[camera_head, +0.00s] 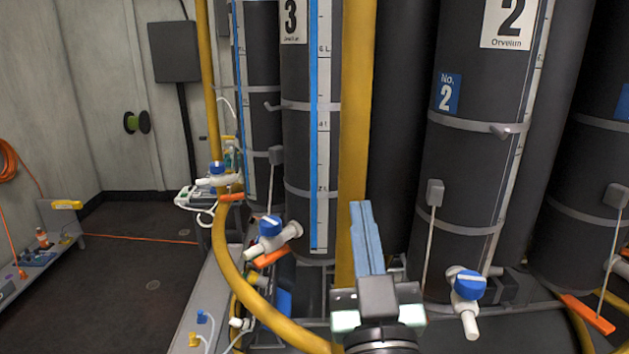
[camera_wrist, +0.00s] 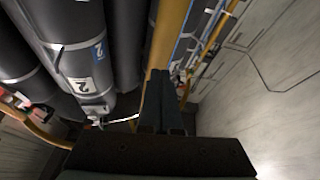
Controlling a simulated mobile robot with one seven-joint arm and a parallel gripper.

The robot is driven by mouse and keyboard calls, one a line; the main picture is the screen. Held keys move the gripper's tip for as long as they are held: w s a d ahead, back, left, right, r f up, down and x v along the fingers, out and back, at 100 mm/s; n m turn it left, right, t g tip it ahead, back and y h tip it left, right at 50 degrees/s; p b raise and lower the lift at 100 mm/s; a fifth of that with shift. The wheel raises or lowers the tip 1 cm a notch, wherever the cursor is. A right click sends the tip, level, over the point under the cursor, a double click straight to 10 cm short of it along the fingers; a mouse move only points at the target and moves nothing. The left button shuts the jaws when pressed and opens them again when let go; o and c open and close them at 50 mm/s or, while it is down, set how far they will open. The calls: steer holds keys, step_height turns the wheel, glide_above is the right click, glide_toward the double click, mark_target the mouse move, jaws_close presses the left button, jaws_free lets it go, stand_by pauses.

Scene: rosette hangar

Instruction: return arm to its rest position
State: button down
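My gripper (camera_head: 362,208) points up and away in the head view, in front of the yellow vertical pipe (camera_head: 356,120) between the dark cylinders. Its two blue-grey fingers lie side by side with no clear gap, and nothing shows between them. In the wrist view the fingers (camera_wrist: 160,74) also lie together, shut and empty. The dark cylinder marked 2 (camera_head: 470,130) stands to the right of the gripper, and the cylinder marked 3 (camera_head: 297,150) stands to its left. My lower arm is mostly out of view.
Valves with blue handles (camera_head: 270,226) (camera_head: 468,284) stick out low on the cylinders. A curved yellow hose (camera_head: 232,262) runs along the left side. A low bench (camera_head: 60,235) stands at far left. The dark floor (camera_head: 135,265) between is mostly open, crossed by an orange cable.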

steer(key=s+a+r+m+t, duration=0.15)
steer(key=s+r, duration=0.25)
steer(key=r, duration=0.4)
steer(key=s+a+r+t+p, duration=0.15)
steer(key=s+r, duration=0.25)
steer(key=r, duration=0.4)
steer(key=s+a+r+m+t, duration=0.1)
steer(key=s+a+r+t, duration=0.2)
steer(key=r, duration=0.5)
step_height(320, 180, up, 10)
steer(key=g+p, duration=0.1)
steer(key=p, duration=1)
steer(key=shift+s+d+n, duration=0.25)
steer(key=shift+s+n, duration=0.1)
steer(key=shift+r, duration=0.1)
